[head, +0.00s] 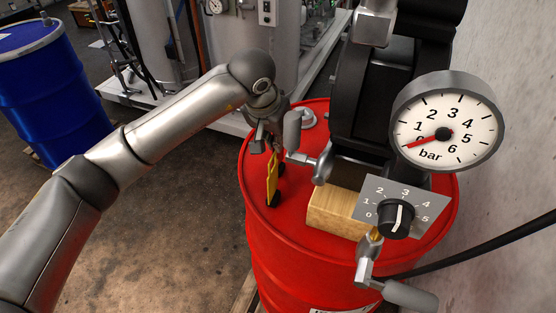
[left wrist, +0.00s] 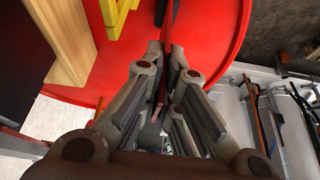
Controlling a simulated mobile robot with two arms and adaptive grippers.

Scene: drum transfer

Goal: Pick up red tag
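A thin red strip, which I take to be the red tag (left wrist: 166,27), shows nearly edge-on between the fingers of my left gripper (left wrist: 167,50) in the left wrist view. The fingers are close together with the strip between them, and both seem to touch it. In the head view my left gripper (head: 268,146) points down over the top of the red drum (head: 268,228). There I cannot pick out the red tag. My right gripper is not seen clearly.
A wooden block (head: 335,212) lies on the drum lid behind a dial plate (head: 398,204). A pressure gauge (head: 449,128) is at the right, near the wall. A blue drum (head: 50,85) stands at the far left. Brown floor is open between the drums.

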